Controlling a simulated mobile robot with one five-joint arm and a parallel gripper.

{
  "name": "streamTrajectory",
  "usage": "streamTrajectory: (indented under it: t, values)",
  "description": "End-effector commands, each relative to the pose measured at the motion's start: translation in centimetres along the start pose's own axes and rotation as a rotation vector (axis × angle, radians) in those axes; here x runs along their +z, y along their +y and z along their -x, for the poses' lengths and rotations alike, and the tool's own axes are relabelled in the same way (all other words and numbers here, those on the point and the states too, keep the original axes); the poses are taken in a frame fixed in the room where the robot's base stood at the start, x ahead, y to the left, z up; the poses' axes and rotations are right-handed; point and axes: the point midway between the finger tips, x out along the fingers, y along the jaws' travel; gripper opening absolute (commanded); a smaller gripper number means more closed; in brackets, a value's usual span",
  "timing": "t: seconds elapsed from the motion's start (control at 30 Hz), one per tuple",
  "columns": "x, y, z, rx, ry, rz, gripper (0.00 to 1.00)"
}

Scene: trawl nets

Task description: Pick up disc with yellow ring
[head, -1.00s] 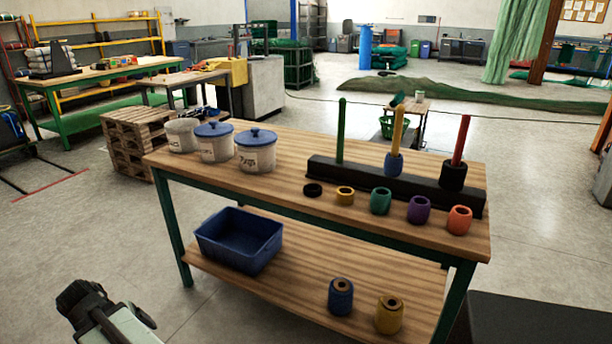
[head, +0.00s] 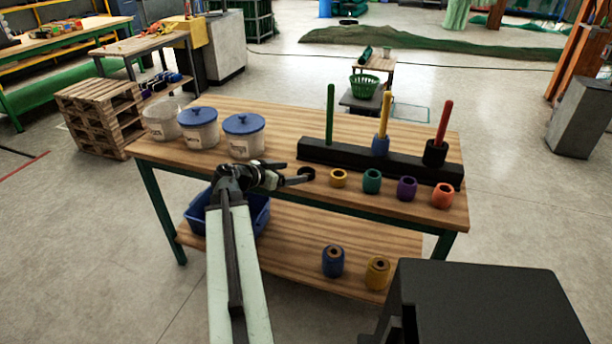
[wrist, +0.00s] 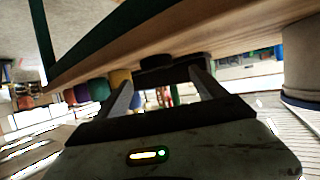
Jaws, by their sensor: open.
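The short yellow ring-shaped piece (head: 338,179) stands on the table top in the front row, just right of a flat black disc (head: 306,172). In the wrist view the yellow piece (wrist: 120,77) is left of the black disc (wrist: 156,62). My gripper (head: 299,179) is at the table's front edge, by the black disc and left of the yellow piece. In the wrist view my gripper (wrist: 162,88) has its fingers apart, with nothing between them. The black disc shows ahead, beyond the gap. Whether a finger touches it cannot be told.
Green (head: 372,181), purple (head: 407,188) and orange (head: 443,196) pieces continue the row. Behind stands a black rack (head: 340,158) with three pegs. Lidded jars (head: 243,137) stand left. A blue bin (head: 257,212) and two spools (head: 332,262) are on the lower shelf.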

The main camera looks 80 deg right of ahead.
Motion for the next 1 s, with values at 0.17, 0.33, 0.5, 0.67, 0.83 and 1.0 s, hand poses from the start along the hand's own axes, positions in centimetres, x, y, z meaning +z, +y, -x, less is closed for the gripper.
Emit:
streamTrajectory:
  t: [0.17,0.33,0.5,0.67,0.83,1.0]
  values:
    - [0.1,0.1,-1.1,0.003,-0.001,-0.001,0.81]
    - [0.5,0.5,-3.7,0.005,-0.001,-0.003,0.81]
    - [0.4,0.5,-6.0,0.004,-0.002,-0.002,0.81]
    - [0.2,0.6,-5.9,0.003,-0.002,-0.001,0.81]
    - [0.2,0.6,-5.9,0.004,-0.002,-0.001,0.42]
    - [0.2,0.6,-6.0,0.004,-0.002,-0.001,0.15]
